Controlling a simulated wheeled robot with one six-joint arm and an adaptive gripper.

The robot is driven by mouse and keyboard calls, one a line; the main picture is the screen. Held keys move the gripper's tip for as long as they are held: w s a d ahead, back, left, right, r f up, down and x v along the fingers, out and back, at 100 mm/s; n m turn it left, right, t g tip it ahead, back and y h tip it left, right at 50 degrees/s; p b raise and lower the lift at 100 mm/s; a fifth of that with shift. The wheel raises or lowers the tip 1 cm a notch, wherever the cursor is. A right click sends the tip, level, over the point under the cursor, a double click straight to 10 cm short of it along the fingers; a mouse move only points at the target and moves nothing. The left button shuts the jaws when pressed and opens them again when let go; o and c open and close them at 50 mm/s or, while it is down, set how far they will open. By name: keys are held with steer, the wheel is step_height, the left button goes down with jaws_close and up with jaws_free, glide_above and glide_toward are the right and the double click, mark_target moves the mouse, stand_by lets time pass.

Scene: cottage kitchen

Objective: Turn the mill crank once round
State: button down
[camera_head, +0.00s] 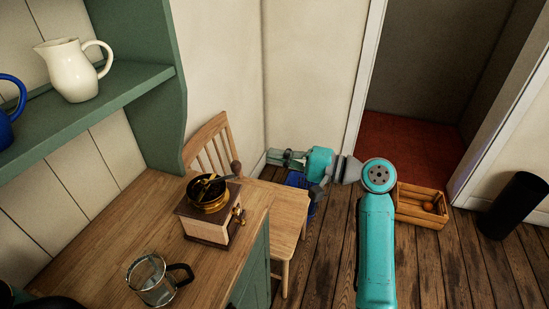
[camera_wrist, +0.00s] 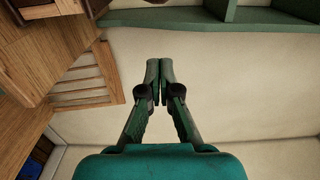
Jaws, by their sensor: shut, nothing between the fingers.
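The mill (camera_head: 212,216) stands on the wooden counter in the head view, a box with a brass bowl on top and a small brass knob on its side. Its crank (camera_head: 214,181) lies across the top, with a dark wooden grip (camera_head: 236,168) at the right, toward the chair. My gripper (camera_head: 283,157) is beyond the counter, up and right of the mill and apart from it. In the wrist view my gripper (camera_wrist: 159,68) has its two fingertips together with nothing between them. The crank cannot be made out in the wrist view.
A glass jug (camera_head: 152,277) stands on the counter (camera_head: 108,232) in front of the mill. A wooden chair (camera_head: 287,212) is just beyond the counter. A green shelf (camera_head: 130,84) holds a cream pitcher (camera_head: 75,72). A wooden crate (camera_head: 420,219) sits on the floor at right.

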mark_target(235, 170)
steer(key=s+a, duration=0.1)
steer(key=a, duration=0.6)
steer(key=shift+s, duration=0.25)
steer(key=shift+s+t, duration=0.15)
steer(key=shift+t, duration=0.15)
steer(key=shift+s+m+t, duration=0.2)
steer(key=shift+m+t, duration=0.1)
steer(key=shift+m, duration=0.1)
steer(key=shift+s+h, duration=0.1)
steer(key=shift+h, duration=0.2)
steer(key=shift+s+d+m+t+h, duration=0.15)
steer(key=shift+s+m+t+h, duration=0.2)
steer(key=shift+s+m+t, duration=0.55)
steer(key=shift+s+d+m+t+h, duration=0.15)
steer(key=shift+s+t+h, duration=0.35)
steer(key=shift+s, duration=0.75)
